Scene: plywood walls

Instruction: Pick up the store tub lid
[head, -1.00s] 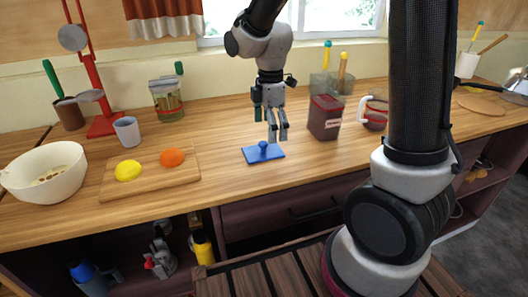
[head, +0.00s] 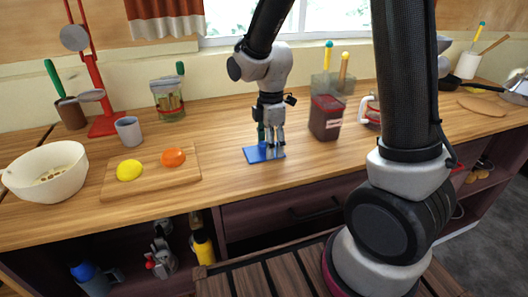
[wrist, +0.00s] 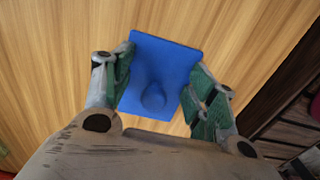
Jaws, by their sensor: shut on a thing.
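The store tub lid is a flat blue rectangle with a round knob (head: 252,154), lying on the wooden counter in the head view. In the wrist view the blue lid (wrist: 165,65) lies between the fingers, with its knob near the middle. In the wrist view my gripper (wrist: 162,95) has a finger on either side of the lid. It is shut on the lid, which appears to rest on the counter still.
A dark red tub (head: 325,118) stands right of the lid, with a glass container of utensils behind it. A cutting board (head: 150,188) with a lemon and an orange lies left, beside a white bowl (head: 45,180) and grey cup (head: 128,130). Counter in front of the lid is clear.

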